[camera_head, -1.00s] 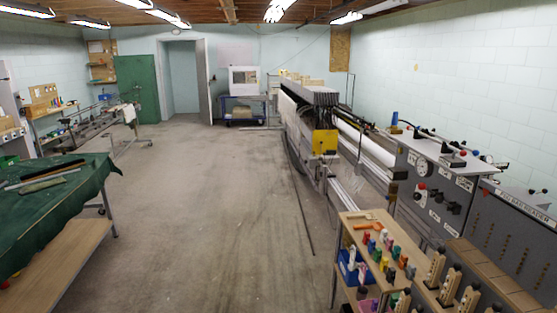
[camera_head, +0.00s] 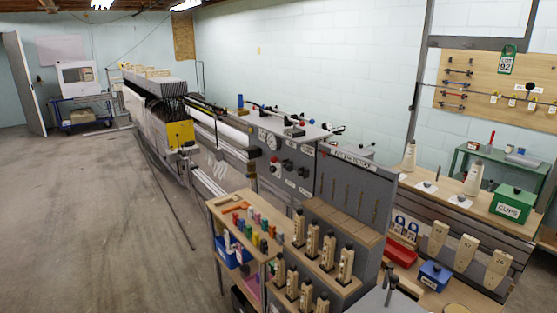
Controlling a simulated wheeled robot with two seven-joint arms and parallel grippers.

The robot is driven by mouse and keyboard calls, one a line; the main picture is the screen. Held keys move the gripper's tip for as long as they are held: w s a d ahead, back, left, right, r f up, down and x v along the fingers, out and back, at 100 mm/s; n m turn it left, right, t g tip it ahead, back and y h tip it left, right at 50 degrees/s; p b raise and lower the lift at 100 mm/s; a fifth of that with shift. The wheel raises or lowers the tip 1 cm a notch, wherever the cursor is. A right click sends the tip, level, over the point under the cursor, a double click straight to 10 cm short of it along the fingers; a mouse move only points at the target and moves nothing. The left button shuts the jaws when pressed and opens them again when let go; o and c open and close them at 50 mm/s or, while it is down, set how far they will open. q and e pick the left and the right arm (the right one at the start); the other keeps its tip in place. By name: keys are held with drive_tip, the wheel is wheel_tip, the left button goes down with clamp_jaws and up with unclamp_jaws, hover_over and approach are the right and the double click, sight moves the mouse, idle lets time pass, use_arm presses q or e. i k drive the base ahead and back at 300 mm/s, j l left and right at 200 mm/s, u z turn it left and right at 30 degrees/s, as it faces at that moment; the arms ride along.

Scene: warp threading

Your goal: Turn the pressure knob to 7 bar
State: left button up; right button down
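A grey control panel (camera_head: 298,152) stands in the middle of the view, on the near end of the long machine. Its front face carries a round white dial (camera_head: 271,142), a red button and several dark knobs (camera_head: 288,165) with small white labels. The panel is far off, and the labels and dial reading are too small to read. I cannot tell which knob is the pressure knob or where it points. Neither of my grippers is in view.
A wooden cart (camera_head: 237,206) with coloured spools and a rack of wooden-handled tools (camera_head: 328,250) stand in front of the panel. A workbench with a green box (camera_head: 513,203) and a red tray (camera_head: 402,249) is at the right. Open floor (camera_head: 95,220) lies at the left.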

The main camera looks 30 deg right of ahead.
sight(273, 169)
drive_tip(key=z, duration=0.45)
drive_tip(key=i+j+z, duration=0.1)
drive_tip(key=z, duration=0.3)
drive_tip(key=i+z, duration=0.1)
drive_tip(key=z, duration=0.35)
